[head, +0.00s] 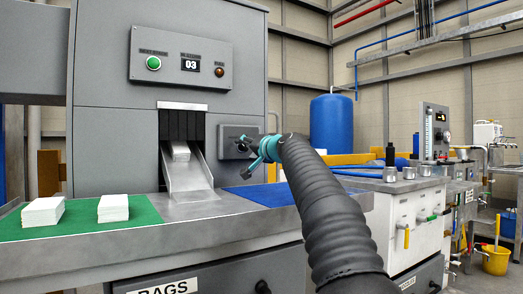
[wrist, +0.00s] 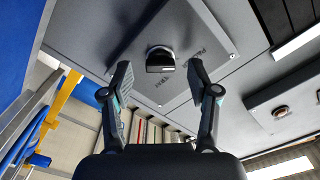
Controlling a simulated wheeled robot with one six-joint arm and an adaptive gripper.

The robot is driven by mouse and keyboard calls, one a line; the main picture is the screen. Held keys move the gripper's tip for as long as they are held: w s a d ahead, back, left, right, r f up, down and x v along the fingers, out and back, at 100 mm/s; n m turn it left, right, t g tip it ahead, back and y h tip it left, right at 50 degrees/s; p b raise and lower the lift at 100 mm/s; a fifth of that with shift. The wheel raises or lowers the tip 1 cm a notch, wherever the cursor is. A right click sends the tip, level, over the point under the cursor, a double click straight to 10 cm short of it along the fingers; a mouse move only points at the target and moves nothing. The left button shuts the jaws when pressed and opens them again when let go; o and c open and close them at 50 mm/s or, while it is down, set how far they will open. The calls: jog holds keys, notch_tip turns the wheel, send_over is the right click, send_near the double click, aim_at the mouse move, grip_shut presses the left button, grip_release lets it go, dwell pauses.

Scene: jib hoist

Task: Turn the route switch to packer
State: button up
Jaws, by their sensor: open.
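The route switch is a dark knob (wrist: 160,58) on a grey square plate (wrist: 185,30) in the wrist view. Dark lettering beside and below the knob is too blurred and turned to read surely, and I cannot tell which word the knob points to. In the head view the plate (head: 232,150) is on the grey machine's front, right of the chute, its knob partly hidden by my gripper. My gripper (wrist: 160,76) is open, its two fingers apart on either side of the knob in the picture; it appears short of the knob, not touching it.
A chute (head: 186,170) holds a white stack. Two more white stacks lie on a green mat (head: 90,226); a blue mat (head: 258,193) lies below my gripper. A panel (head: 180,55) with a green button and display reading 03 is above. A white cabinet with valves (head: 400,225) stands right.

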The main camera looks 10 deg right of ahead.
jog(key=v, duration=1)
dwell(0.3)
